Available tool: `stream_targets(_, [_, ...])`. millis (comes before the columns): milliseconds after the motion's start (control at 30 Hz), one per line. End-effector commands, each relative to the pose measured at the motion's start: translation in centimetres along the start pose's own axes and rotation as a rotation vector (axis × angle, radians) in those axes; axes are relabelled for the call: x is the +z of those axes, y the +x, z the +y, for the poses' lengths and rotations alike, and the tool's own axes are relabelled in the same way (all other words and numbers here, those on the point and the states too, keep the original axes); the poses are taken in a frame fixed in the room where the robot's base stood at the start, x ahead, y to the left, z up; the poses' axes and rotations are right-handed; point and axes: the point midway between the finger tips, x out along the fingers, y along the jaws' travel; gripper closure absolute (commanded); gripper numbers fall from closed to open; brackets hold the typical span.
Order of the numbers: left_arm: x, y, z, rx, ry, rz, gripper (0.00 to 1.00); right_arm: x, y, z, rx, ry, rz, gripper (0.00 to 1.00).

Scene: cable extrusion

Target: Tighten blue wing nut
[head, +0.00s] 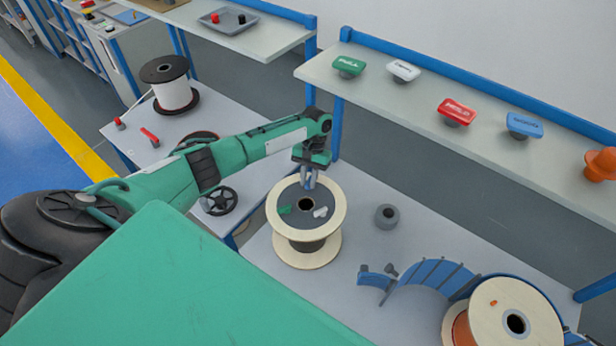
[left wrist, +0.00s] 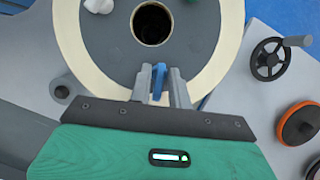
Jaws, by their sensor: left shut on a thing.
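The blue wing nut (left wrist: 158,82) is a small upright blue piece in the left wrist view. My left gripper (left wrist: 160,86) is shut on it, with a grey finger on either side. In the head view my left gripper (head: 309,182) points down at the far part of the top of a cream-rimmed spool (head: 276,224). A green wing nut (head: 285,209) and a white wing nut (head: 320,212) sit on the spool's dark top face, around its central hole. The wing nut's underside and its seat are hidden. My right gripper is not in view.
A grey ring (head: 386,216) stands right of the spool. A blue curved guide (head: 428,274) and an orange-cable spool (head: 515,324) are at lower right. A black handwheel (head: 219,201) is to the left. A shelf (head: 390,92) with coloured labelled pieces runs behind.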

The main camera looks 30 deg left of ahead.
Motion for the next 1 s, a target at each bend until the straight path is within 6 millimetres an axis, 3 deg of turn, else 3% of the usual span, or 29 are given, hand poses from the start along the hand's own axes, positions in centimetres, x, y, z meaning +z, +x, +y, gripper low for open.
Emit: stream_targets(1000, [0.3, -0.2, 0.5, -0.347, 0.902, 0.001, 1.0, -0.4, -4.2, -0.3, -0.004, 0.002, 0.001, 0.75])
